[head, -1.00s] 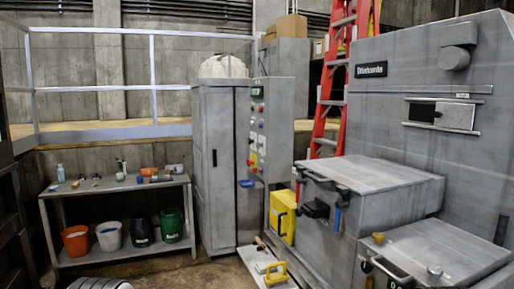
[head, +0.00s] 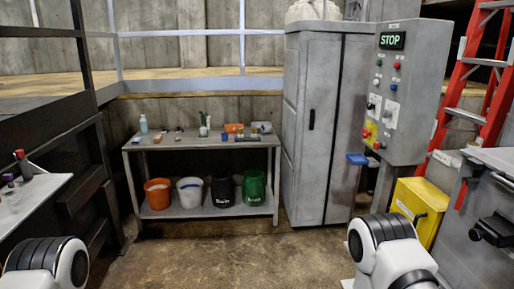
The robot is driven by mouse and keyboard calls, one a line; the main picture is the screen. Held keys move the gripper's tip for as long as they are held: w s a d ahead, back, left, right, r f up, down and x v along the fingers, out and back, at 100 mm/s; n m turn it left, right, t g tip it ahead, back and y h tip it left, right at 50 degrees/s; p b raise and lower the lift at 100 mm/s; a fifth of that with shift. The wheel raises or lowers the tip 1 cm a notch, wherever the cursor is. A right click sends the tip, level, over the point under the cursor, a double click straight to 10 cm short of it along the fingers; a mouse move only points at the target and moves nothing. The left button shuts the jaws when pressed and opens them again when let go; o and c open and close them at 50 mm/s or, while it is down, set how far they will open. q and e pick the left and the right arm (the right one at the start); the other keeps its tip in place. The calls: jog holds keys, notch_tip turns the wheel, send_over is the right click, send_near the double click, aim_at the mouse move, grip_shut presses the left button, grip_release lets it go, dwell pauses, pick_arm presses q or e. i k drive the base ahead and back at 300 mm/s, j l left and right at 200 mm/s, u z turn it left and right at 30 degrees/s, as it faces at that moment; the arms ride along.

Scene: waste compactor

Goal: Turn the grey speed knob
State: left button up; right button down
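The grey control panel (head: 414,70) stands right of centre in the head view, with a lit green STOP display (head: 391,40) at its top. Small buttons and switches sit on its face, among them a red button (head: 397,65) and a yellow plate with a red button (head: 369,133). Small dark controls on pale plates (head: 391,113) show in the middle. Which control is the grey speed knob is too small to tell. Parts of my two arms show at the bottom left and bottom right, but neither gripper is in view.
A grey workbench (head: 200,142) holds small items, with buckets on its lower shelf. A tall grey cabinet (head: 325,120) stands left of the panel. A yellow box (head: 420,208) and a red ladder (head: 466,85) are at right. The floor in the middle is clear.

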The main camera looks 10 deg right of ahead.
aim_at(387, 114)
jog(key=i+j, duration=0.15)
jog(key=i, duration=0.5)
jog(key=i+j+z, duration=0.15)
jog(key=i, duration=0.5)
